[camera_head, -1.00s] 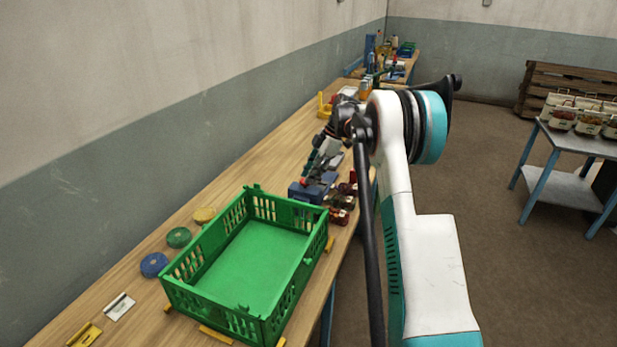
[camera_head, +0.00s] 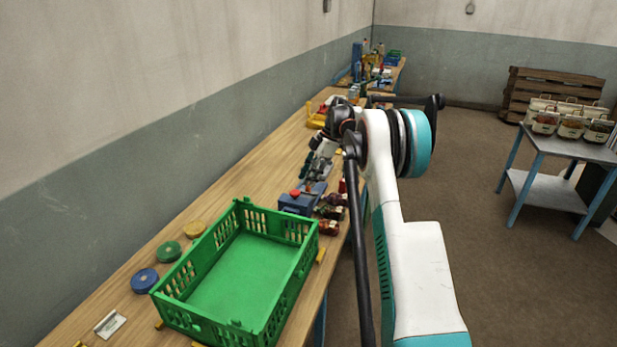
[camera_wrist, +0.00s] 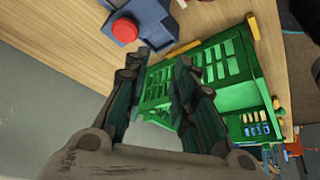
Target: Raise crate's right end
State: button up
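The green crate (camera_head: 240,320) is empty and rests flat on the wooden bench in the head view. In the wrist view its slotted wall (camera_wrist: 215,62) shows behind and to the right of my fingers. In the head view my gripper (camera_head: 309,166) is over the bench beyond the crate's far end, partly hidden by my arm. It looks apart from the crate.
A blue box (camera_head: 297,205) with a red knob stands close beyond the crate, beside several dark red items (camera_head: 331,212). Yellow strips (camera_head: 321,255) lie along the crate. Tape rolls (camera_head: 145,280) lie to its left. A side table (camera_head: 570,150) holds sacks.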

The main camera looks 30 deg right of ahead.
jog(key=v, duration=1.2)
dwell(0.4)
